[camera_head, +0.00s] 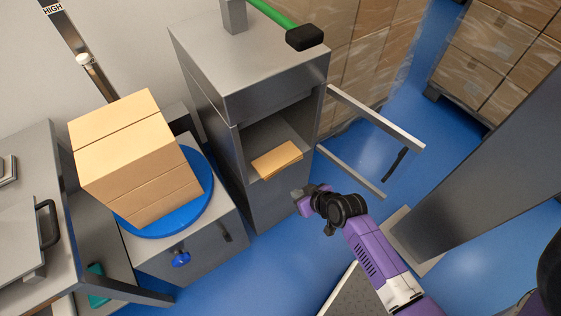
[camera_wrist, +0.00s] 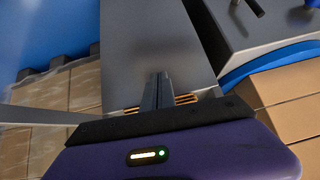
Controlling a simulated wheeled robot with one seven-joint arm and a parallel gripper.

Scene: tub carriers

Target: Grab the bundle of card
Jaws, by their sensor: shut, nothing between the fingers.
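The bundle of card (camera_head: 277,160) is a flat tan stack. It lies in the open compartment of a grey metal cabinet (camera_head: 238,165) in the head view, near the compartment's front edge. My gripper (camera_head: 298,194) is outside the cabinet, in front of and below the bundle in the picture, and apart from it. In the wrist view my gripper (camera_wrist: 157,92) has its two dark fingers together with nothing between them. Behind the fingers is a grey metal surface. I cannot make out the bundle for sure in the wrist view.
A large cardboard box (camera_head: 137,158) sits on a blue round turntable (camera_head: 205,195) left of the cabinet. A metal frame (camera_head: 375,118) sticks out at the cabinet's right. Stacked cartons (camera_head: 495,55) stand at the back right. Blue floor (camera_head: 255,262) is clear before the cabinet.

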